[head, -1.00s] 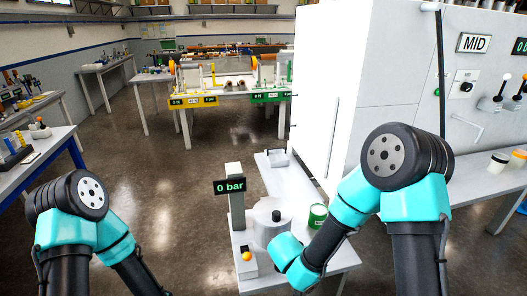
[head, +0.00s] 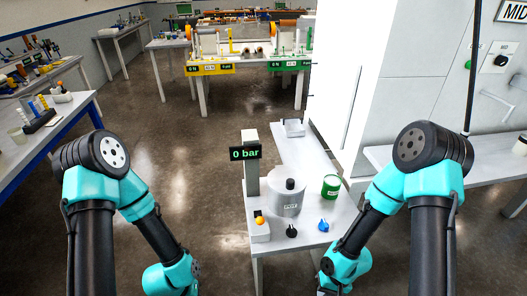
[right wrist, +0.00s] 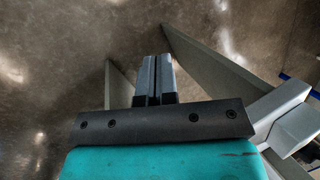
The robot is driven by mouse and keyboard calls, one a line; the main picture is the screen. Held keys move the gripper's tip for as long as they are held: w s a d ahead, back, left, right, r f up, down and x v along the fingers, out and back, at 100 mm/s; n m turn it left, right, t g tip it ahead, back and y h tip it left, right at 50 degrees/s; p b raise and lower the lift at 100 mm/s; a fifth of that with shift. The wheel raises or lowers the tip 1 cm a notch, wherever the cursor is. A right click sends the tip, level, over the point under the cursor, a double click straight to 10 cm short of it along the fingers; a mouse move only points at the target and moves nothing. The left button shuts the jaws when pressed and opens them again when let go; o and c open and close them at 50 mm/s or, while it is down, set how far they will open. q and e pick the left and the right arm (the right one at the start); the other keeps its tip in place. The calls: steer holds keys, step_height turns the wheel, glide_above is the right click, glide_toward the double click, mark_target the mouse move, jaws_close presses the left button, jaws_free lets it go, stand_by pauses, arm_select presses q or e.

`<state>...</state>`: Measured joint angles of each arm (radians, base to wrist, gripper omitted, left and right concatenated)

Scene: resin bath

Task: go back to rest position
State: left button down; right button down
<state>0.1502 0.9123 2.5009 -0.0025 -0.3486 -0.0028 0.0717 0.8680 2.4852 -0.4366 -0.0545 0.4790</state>
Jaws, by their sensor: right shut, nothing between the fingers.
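My right gripper (right wrist: 154,78) shows in the right wrist view with its two fingers together and nothing between them, above the dark floor. In the head view my right arm comes down at the right, beside the front right corner of the small white table. Its fingers are below the picture's edge there. My left arm stands at the left in the head view, over the open floor. Its gripper is outside the picture.
The small white table (head: 312,170) holds a grey pot (head: 287,203), a green can (head: 330,187), a blue knob (head: 323,226), a black knob (head: 292,231) and a post with a "0 bar" display (head: 245,152). A tall white cabinet (head: 345,80) stands behind. Floor at left is free.

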steer(key=shift+s+d+f+m+t+h, duration=0.2)
steer(key=shift+d+f+t, duration=0.4)
steer(key=shift+d, duration=0.2)
steer(key=shift+s+d+f+m+t+h, duration=0.1)
steer(key=shift+s+d+f+m+t, duration=0.1)
steer(key=shift+d+f+t, duration=0.45)
steer(key=shift+d+r, duration=0.1)
steer(key=shift+r, duration=0.05)
